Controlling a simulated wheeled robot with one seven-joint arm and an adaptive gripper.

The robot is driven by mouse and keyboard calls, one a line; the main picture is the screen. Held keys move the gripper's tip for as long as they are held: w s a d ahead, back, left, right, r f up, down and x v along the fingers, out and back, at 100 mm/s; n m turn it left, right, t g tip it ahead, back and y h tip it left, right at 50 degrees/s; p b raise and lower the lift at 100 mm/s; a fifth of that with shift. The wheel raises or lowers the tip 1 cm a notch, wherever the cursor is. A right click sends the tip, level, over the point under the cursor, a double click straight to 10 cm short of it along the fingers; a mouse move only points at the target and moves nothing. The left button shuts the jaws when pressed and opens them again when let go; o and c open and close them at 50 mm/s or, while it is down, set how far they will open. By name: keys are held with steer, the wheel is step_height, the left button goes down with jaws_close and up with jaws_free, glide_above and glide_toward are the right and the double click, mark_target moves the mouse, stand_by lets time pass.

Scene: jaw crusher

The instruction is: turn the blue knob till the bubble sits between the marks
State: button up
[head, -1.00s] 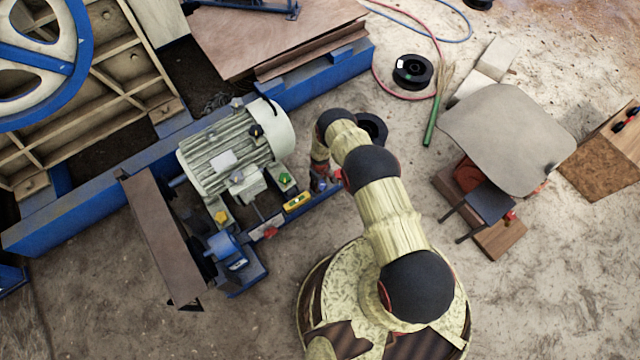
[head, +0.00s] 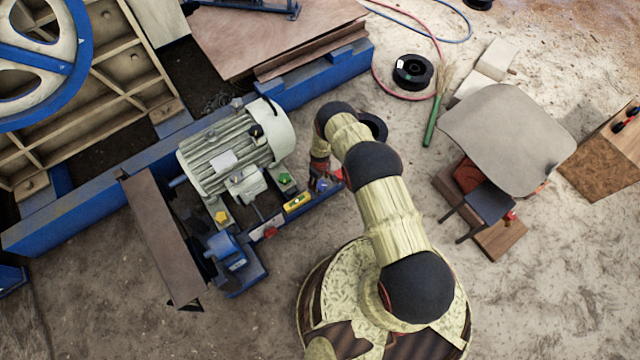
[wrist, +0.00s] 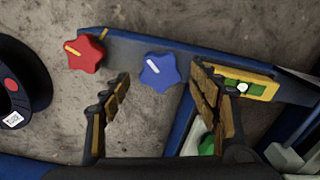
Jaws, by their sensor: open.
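The blue star-shaped knob (wrist: 160,71) with a pale pointer line sits on the blue rail in the wrist view. It also shows in the head view (head: 321,185), small and partly hidden. My gripper (wrist: 159,78) is open, its fingers left and right of the blue knob in the picture. Whether the fingertips are down at knob height I cannot tell. The yellow level (wrist: 250,87) lies right of the right finger, partly covered by it; it also shows in the head view (head: 297,202). A pale bubble spot shows in its vial, but the marks are too small to read.
A red knob (wrist: 85,51) sits left of the blue one on the same rail. A green knob (wrist: 207,145) is partly hidden behind the right finger. The motor (head: 236,150) stands beside the rail. A black spool (wrist: 14,88) lies on the ground at left.

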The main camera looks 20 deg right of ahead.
mark_target(320, 184)
step_height(320, 184, up, 10)
steer(key=shift+f, duration=0.15)
stand_by(0.3)
stand_by(0.5)
